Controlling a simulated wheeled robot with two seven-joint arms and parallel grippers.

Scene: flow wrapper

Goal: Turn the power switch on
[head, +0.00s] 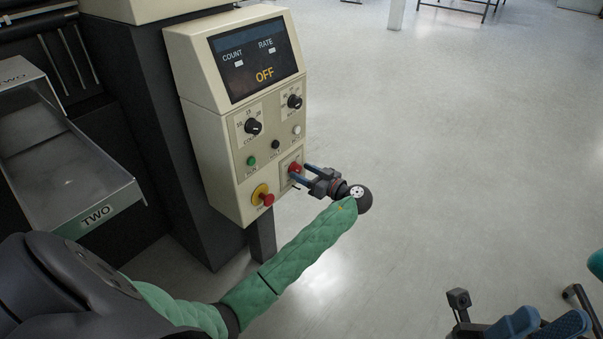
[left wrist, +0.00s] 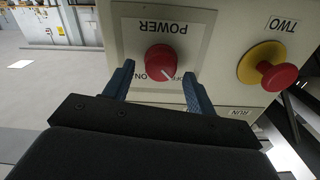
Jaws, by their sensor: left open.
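The red power switch (head: 295,167) is on the lower right of the cream control panel (head: 188,75). In the left wrist view the switch (left wrist: 161,59) is a round red knob on a plate marked POWER, with ON and OFF lettering partly hidden by the knob. Its pale pointer line points down and right, toward OFF. The panel display (head: 258,62) reads OFF. My left gripper (head: 299,175) is open in front of the switch, with one blue finger on each side. In the left wrist view its fingertips (left wrist: 157,72) flank the knob, and contact cannot be told.
A red emergency button on a yellow base (head: 264,198) sits left of the switch. Black dials (head: 253,126) and small green, black and white buttons are above.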

